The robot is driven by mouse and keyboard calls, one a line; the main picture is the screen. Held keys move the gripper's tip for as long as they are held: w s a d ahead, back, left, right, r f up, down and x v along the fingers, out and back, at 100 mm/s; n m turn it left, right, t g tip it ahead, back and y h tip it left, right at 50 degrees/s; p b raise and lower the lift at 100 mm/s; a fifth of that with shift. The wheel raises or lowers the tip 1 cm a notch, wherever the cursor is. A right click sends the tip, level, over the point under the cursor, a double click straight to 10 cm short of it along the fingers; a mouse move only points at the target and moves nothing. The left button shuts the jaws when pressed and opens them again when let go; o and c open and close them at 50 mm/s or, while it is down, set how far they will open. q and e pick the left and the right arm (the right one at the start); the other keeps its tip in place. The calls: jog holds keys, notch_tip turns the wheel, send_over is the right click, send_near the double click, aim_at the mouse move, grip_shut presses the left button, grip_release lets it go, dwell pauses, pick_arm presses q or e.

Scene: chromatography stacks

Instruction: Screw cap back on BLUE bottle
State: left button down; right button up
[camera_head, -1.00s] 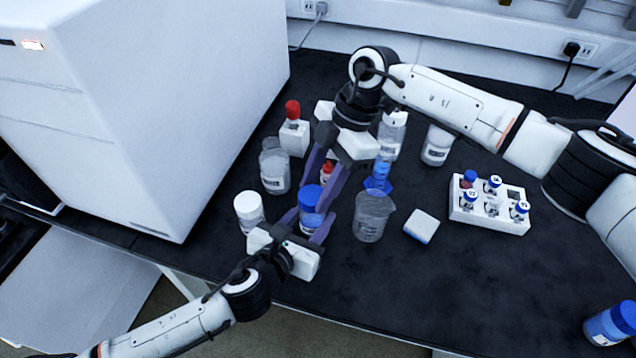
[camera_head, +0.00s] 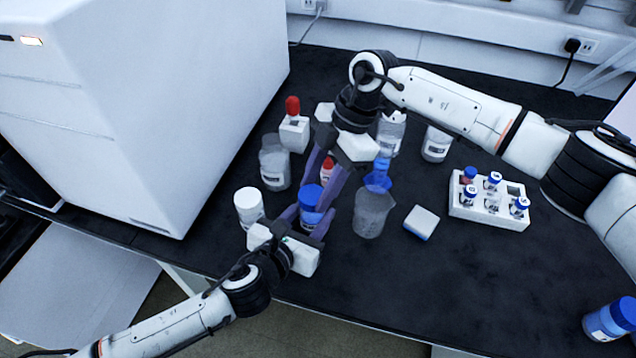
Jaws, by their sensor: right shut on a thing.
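The blue bottle (camera_head: 309,220) stands near the front edge of the dark bench, and its blue cap (camera_head: 311,193) sits at its top. My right gripper (camera_head: 318,198) reaches down from behind, and its purple fingers are shut on the blue cap. My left gripper (camera_head: 305,219) comes from the front left, with its fingers on either side of the bottle. The fingers and palm hide much of the bottle body. I cannot tell whether the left fingers press on it, or how far the cap is threaded.
A vial rack (camera_head: 490,206) is right.

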jog(key=m, duration=0.1)
jog(key=m+t, duration=0.1)
jog(key=m, duration=0.2)
jog(key=shift+s+d+t, duration=0.15)
jog(key=shift+s+t, duration=0.1)
jog(key=shift+t, duration=0.05)
jog(key=m, duration=0.2)
jog(key=m+t, duration=0.1)
jog(key=m, duration=0.1)
jog(key=shift+s+a+f+t, duration=0.1)
jog(key=shift+s+a+t, duration=0.1)
jog(key=shift+s+t, duration=0.15)
jog(key=shift+m+t, duration=0.25)
jog(key=shift+m, duration=0.55)
jog(key=o, duration=1)
jog(key=shift+w+d, duration=0.1)
jog(key=shift+r, duration=2.4)
